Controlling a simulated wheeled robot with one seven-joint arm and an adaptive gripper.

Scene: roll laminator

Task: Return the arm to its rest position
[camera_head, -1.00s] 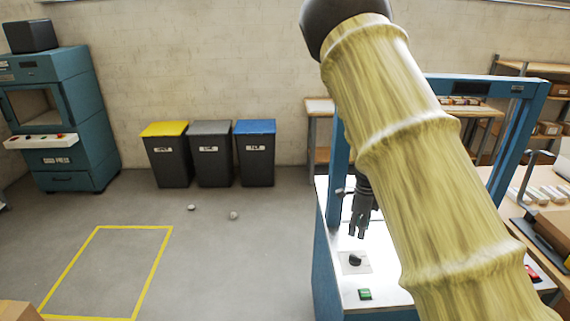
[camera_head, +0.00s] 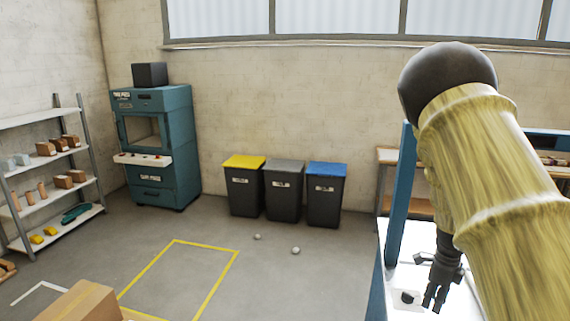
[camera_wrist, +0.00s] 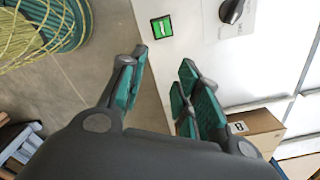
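My arm, in a pale yellow ribbed cover, fills the right side of the head view. My gripper (camera_head: 437,288) hangs at its end, pointing down over the white top of the blue-framed machine (camera_head: 397,195). In the wrist view my gripper (camera_wrist: 158,92) has its teal-padded fingers apart with nothing between them. Beyond the fingertips are a black knob (camera_wrist: 233,10) and a green switch (camera_wrist: 162,27) on the white panel. The knob also shows in the head view (camera_head: 407,297), just left of the fingers. The gripper looks clear of both controls.
Three bins with yellow (camera_head: 244,162), grey (camera_head: 286,166) and blue (camera_head: 327,170) lids stand by the back wall. A teal press (camera_head: 165,190) and a shelf (camera_head: 30,165) are at left. A cardboard box (camera_head: 80,302) is at the lower left.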

